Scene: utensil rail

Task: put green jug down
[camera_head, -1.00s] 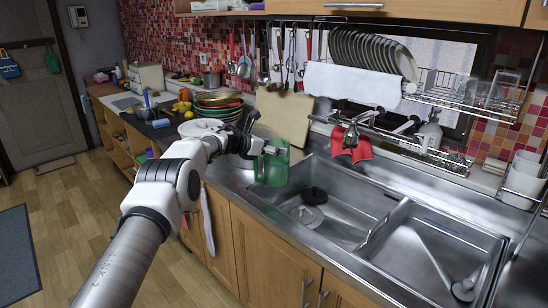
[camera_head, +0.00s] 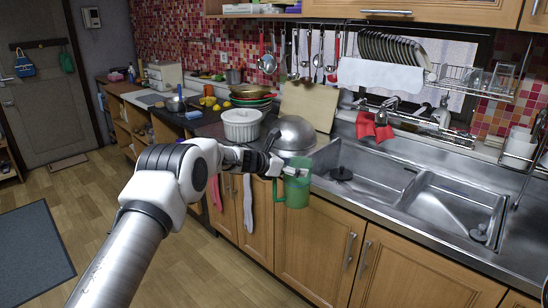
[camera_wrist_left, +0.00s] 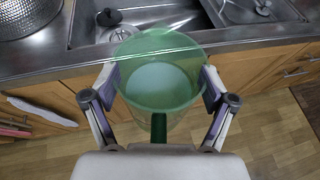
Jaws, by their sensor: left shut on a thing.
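The green jug (camera_head: 296,186) is translucent and upright, held in front of the counter's front edge in the head view, with cabinet doors behind it. My left gripper (camera_head: 285,172) is shut on the jug. In the left wrist view my left gripper's fingers (camera_wrist_left: 160,85) press on both sides of the jug (camera_wrist_left: 160,50), and I look into its open top; its handle points toward the wrist. The jug looks empty. My right gripper does not show.
A double steel sink (camera_head: 375,175) lies right of the jug. A steel dome (camera_head: 292,134) and a white pot (camera_head: 241,126) stand on the counter behind the gripper. Red cloth (camera_head: 374,125) hangs at the faucet. A narrow strip of bare counter (camera_head: 330,186) runs along the sink's front.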

